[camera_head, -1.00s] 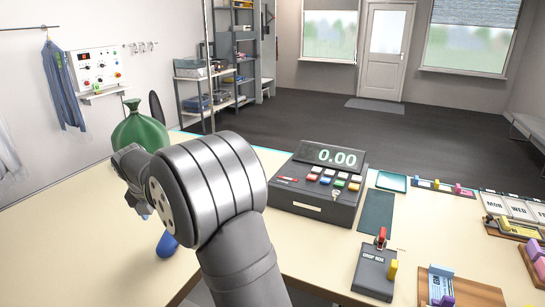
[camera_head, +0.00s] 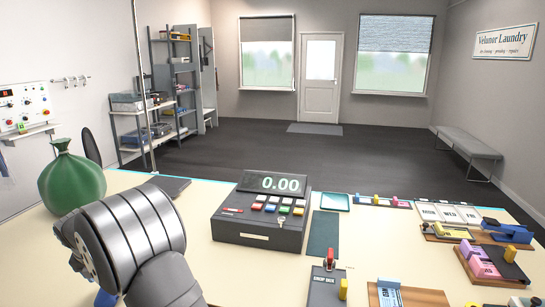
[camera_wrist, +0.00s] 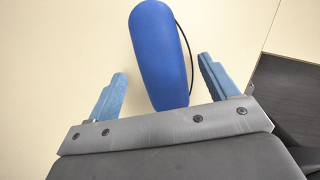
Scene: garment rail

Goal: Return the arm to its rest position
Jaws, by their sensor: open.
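My gripper (camera_wrist: 162,66) shows in the wrist view with its two blue fingers apart. A blue rounded object (camera_wrist: 158,45) with a thin black cable lies between and beyond the fingers, over the pale counter. I cannot tell from this view whether the fingers touch it. In the head view my arm fills the lower left, and its thick grey wrist joint hides the fingers. A small patch of blue shows under the arm at the bottom edge.
A green sack (camera_head: 72,180) stands on the counter (camera_head: 200,268) close behind my arm. A cash register (camera_head: 260,222) stands right of the arm. A drop box (camera_head: 324,288) and several small trays lie farther right. The floor beyond is open.

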